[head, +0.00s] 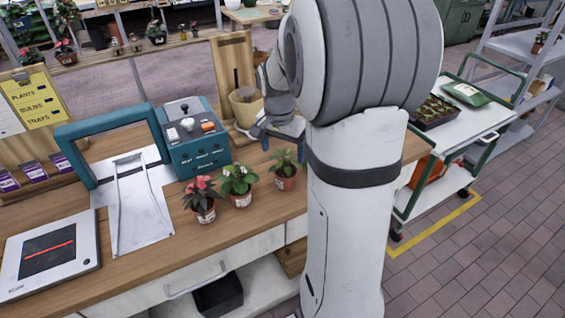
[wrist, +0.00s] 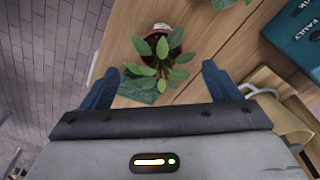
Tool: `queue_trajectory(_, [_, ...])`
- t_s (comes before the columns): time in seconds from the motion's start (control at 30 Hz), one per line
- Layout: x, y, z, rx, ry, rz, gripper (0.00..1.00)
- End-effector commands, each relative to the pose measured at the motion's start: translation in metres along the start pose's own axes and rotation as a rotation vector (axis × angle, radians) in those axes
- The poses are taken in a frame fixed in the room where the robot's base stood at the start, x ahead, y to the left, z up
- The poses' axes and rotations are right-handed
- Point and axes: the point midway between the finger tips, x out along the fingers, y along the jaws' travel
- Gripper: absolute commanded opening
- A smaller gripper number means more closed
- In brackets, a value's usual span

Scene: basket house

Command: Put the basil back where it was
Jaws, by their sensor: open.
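A small leafy green plant, probably the basil, stands upright in a terracotta pot (head: 286,183) on the wooden counter, at the right end of a row of three potted plants. In the wrist view its leaves (wrist: 163,60) spread ahead of my gripper and partly cover the pot. My gripper (head: 281,142) is open and empty, just behind the plant in the head view. In the wrist view the fingers (wrist: 159,72) are wide apart, on either side of the leaves. Whether they touch any leaf I cannot tell. Its pot label is unreadable.
A white-flowered plant (head: 239,182) and a red-leaved plant (head: 201,195) stand to its left. A teal machine (head: 195,140) and a tan pot (head: 246,106) are behind. A cart (head: 445,145) with a seedling tray stands right. A flat scanner (head: 50,258) lies at left.

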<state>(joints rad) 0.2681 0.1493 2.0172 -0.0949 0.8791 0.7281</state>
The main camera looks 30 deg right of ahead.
Motion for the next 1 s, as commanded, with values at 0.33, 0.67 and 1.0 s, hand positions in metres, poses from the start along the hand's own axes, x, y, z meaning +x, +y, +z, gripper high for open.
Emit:
queue_trajectory(0.33, [-0.038, 0.004, 0.03, -0.118, 0.014, -0.028, 0.83])
queue_trajectory(0.67, [-0.074, 0.045, 0.155, -0.66, 0.089, -0.133, 0.83])
queue_trajectory(1.0, [-0.071, 0.071, 0.207, -0.92, 0.132, -0.176, 0.83])
